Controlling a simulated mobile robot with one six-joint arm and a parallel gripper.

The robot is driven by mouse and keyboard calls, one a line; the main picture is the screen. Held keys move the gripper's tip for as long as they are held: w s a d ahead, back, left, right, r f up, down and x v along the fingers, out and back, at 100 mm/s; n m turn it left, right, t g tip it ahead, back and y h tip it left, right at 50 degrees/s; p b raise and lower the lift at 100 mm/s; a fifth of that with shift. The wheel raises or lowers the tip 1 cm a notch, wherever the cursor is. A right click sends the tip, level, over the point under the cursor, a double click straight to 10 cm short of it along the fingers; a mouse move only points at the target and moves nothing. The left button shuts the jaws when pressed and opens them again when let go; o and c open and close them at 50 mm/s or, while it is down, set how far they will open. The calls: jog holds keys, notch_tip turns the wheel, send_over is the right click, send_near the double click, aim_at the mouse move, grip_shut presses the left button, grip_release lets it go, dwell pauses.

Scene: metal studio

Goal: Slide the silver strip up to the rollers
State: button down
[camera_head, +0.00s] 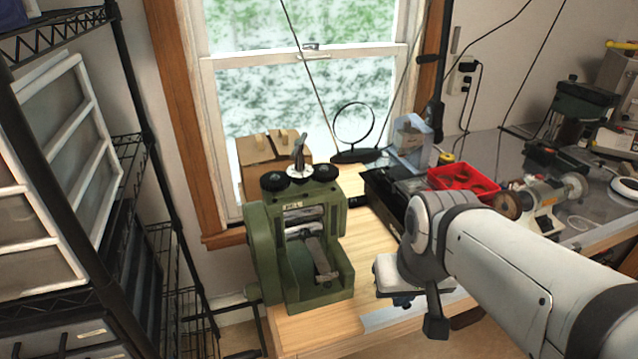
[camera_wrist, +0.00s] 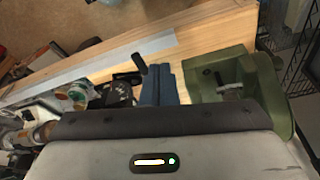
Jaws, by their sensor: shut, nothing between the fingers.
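The green rolling mill (camera_head: 262,250) stands at the left front of the wooden bench, with its rollers (camera_head: 303,231) inside the frame. The silver strip (camera_head: 317,256) lies on the mill's front bed, running from near the rollers towards the front. I cannot tell whether its far end touches them. In the wrist view the mill (camera_wrist: 205,82) is at the right, and a small silver piece (camera_wrist: 236,89) shows inside it. My gripper (camera_wrist: 165,74) is shut and empty, beside the mill and apart from it. In the head view my gripper (camera_head: 403,301) is mostly hidden under my wrist.
A flat grey band (camera_head: 395,315) lies along the bench's front edge. A red tray (camera_head: 462,180) and a bench grinder (camera_head: 540,200) are further right. A cardboard box (camera_head: 262,152) is behind the mill. Bare wood (camera_head: 368,240) lies between mill and arm. Wire shelving (camera_head: 150,170) stands left.

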jog(key=w+a+r+n+g+p, duration=0.2)
jog(key=w+a+r+p, duration=0.3)
jog(key=w+r+p, duration=0.1)
jog(key=n+g+p, duration=0.1)
jog(key=p, duration=0.4)
send_near(318, 255)
jog(key=s+r, duration=0.2)
jog(key=s, duration=0.1)
jog(key=f+b, duration=0.1)
jog(key=f, duration=0.1)
jog(key=f+b, duration=0.2)
jog(key=f, duration=0.1)
jog(key=f+b, duration=0.1)
jog(key=f, duration=0.1)
jog(key=shift+w+d+f+b, duration=0.2)
jog(key=shift+d+f+b, duration=0.1)
jog(key=shift+d+b, duration=0.1)
jog(key=shift+s+f+b, duration=0.1)
jog(key=shift+f+b, duration=0.6)
jog(key=shift+f, duration=0.15)
jog(key=shift+w+a+f, duration=0.1)
jog(key=shift+w+a, duration=0.1)
jog(key=shift+w, duration=0.45)
jog(key=shift+w, duration=0.15)
jog(key=shift+w+a+f, duration=0.1)
jog(key=shift+w+a, duration=0.05)
jog(key=shift+w, duration=0.35)
jog(key=shift+w, duration=0.15)
